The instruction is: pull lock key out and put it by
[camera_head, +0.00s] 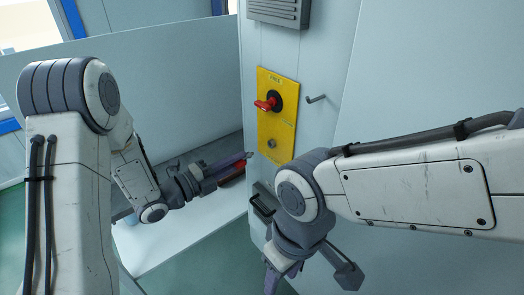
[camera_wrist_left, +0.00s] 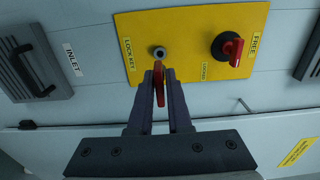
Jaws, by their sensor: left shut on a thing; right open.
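The yellow panel (camera_head: 264,125) carries a red-handled switch (camera_head: 266,104) and, below it, the round grey lock (camera_head: 271,144). In the left wrist view, the lock (camera_wrist_left: 158,52), marked LOCK KEY, has its face uncovered. My left gripper (camera_head: 246,156) is in front of and left of the panel, its tips a little apart from the lock. In the left wrist view, my left gripper (camera_wrist_left: 159,76) is shut on the red lock key (camera_wrist_left: 159,92). My right gripper (camera_head: 275,277) is low in front of the cabinet, open, holding nothing visible.
A small hook (camera_head: 316,99) sticks out right of the panel. A dark handle (camera_head: 262,203) is below it. A grey vent (camera_head: 278,11) is above. A white surface (camera_head: 165,240) lies below my left gripper. A red thing (camera_head: 232,180) shows partly behind that gripper.

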